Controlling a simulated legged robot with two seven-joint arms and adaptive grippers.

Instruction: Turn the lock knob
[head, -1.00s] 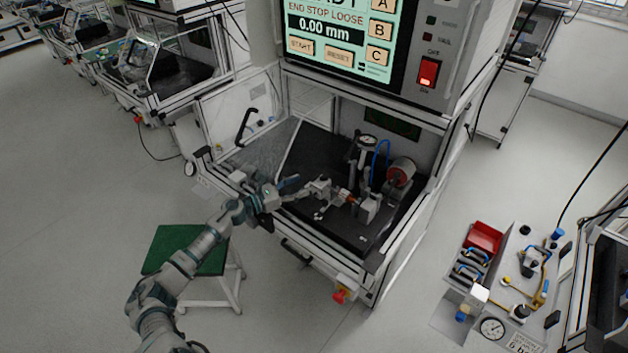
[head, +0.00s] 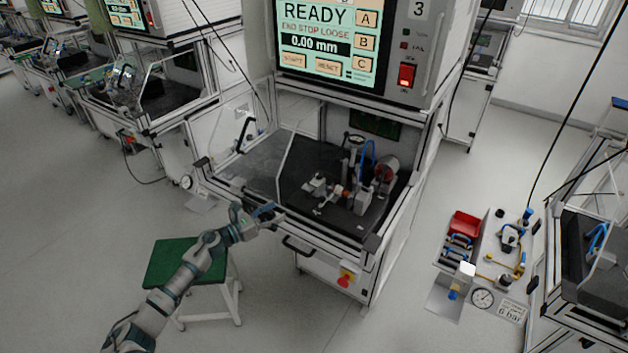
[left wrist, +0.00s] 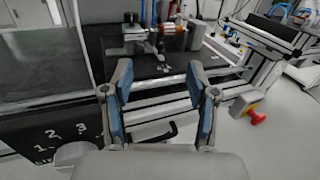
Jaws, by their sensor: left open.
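The test fixture (head: 325,187) stands on the dark bed inside the open test station, with grey blocks, a dial gauge (head: 356,141) and a small red-orange part. It also shows at the top of the left wrist view (left wrist: 135,35). I cannot make out for sure which small part is the lock knob. My left gripper (head: 266,211) is at the station's front edge, apart from the fixture. In the left wrist view its blue-padded fingers (left wrist: 160,88) are spread with nothing between them. My right gripper is not in view.
The screen (head: 328,45) reads READY, END STOP LOOSE, 0.00 mm. A front rail and black handle (head: 299,246) lie below the bed. A red stop button (head: 344,281) sticks out there. A green stool (head: 185,262) stands at the left, a pneumatic panel (head: 490,270) at the right.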

